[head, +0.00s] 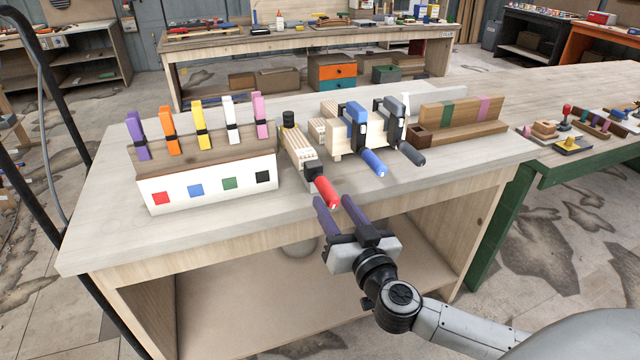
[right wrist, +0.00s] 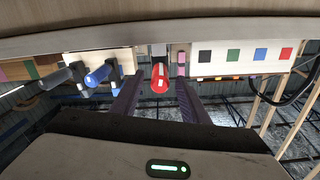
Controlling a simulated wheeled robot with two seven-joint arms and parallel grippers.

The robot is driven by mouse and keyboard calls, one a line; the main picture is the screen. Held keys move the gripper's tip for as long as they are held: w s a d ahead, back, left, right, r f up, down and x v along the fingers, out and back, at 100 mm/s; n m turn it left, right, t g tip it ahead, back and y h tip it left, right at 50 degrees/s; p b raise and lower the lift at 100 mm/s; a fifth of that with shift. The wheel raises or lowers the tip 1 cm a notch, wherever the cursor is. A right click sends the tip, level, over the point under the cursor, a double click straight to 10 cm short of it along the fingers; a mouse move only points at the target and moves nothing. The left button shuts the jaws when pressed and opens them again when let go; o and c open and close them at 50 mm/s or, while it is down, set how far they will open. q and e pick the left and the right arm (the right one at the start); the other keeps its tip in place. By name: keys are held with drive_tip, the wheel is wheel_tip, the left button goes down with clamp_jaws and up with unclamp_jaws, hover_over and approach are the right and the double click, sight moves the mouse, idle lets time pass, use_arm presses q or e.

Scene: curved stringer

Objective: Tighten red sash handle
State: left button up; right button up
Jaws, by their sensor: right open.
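The red sash handle (head: 326,191) sticks out toward the front edge of the workbench from a black clamp head at the end of a light wooden piece (head: 298,150). In the right wrist view the red handle (right wrist: 159,77) shows end-on between the fingers. My right gripper (head: 338,208) is open, with its two purple fingers pointing at the handle from the front. The handle's end lies close to the fingertips; whether they touch it I cannot tell. My left gripper is not in view.
A blue-handled clamp (head: 373,162) and a grey-handled clamp (head: 411,153) stand just right of the red one. A white block (head: 209,185) with several colored clamps stands left. The bench (head: 235,212) has bare room at its front left.

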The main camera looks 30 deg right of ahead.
sight(321, 186)
drive_tip(key=x, duration=0.8)
drive_tip(key=shift+a, duration=0.1)
drive_tip(key=shift+c, duration=0.3)
clamp_jaws()
